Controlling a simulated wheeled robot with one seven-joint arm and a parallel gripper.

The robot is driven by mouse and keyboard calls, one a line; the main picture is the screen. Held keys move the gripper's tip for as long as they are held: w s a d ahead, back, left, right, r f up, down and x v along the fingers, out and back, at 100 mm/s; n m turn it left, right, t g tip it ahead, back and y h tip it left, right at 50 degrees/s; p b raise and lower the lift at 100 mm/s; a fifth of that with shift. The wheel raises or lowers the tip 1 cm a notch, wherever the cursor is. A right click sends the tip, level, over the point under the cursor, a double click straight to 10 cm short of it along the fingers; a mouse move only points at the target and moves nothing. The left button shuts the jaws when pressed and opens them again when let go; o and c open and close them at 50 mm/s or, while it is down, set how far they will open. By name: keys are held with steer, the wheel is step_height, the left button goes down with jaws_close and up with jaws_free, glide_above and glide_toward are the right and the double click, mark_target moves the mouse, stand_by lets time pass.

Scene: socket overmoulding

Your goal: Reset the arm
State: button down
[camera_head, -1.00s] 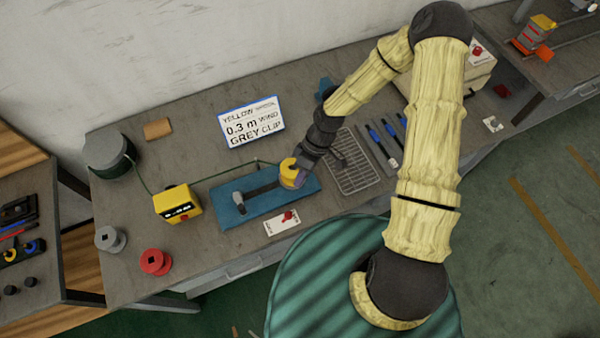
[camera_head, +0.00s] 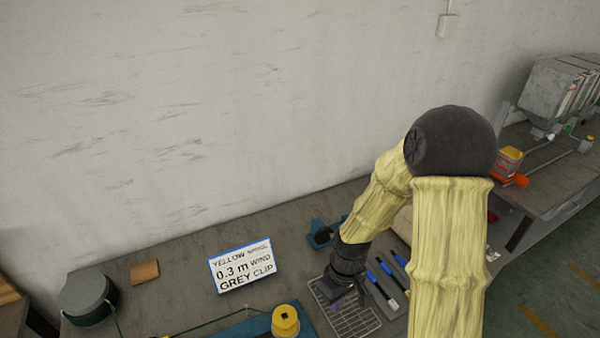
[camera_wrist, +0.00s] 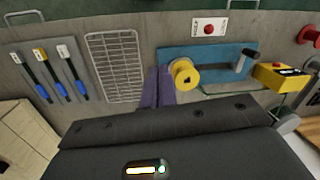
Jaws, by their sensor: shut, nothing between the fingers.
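My gripper (camera_head: 343,304) is over the left part of the wire rack (camera_head: 358,322) in the head view, to the right of the yellow spool (camera_head: 285,320). In the wrist view its purple fingers (camera_wrist: 158,74) are together with nothing between them. There the yellow spool (camera_wrist: 186,76) sits on the blue winding base (camera_wrist: 212,54), just right of the fingers and apparently apart from them. My arm is bent, with its elbow high at the right of the head view.
A sign (camera_head: 242,266) stands at the back of the bench. A dark green cable drum (camera_head: 88,298) is at the left. Several blue-handled tools (camera_wrist: 60,85) lie beside the rack (camera_wrist: 115,66). Space above the bench's left part is clear.

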steer(key=s+d+r+m+t+b, duration=0.1)
steer(key=s+d+r+m+t, duration=0.1)
steer(key=r, duration=0.3)
steer(key=s+d+r+m+t, duration=0.1)
steer(key=d+r+m+t, duration=0.1)
steer(key=d+r+m, duration=0.2)
step_height(320, 180, up, 2)
steer(key=shift+s+d+r+m+h+b, duration=0.1)
steer(key=shift+s+d+m+h+b, duration=0.25)
steer(key=shift+m, duration=0.35)
steer(key=shift+a, duration=0.15)
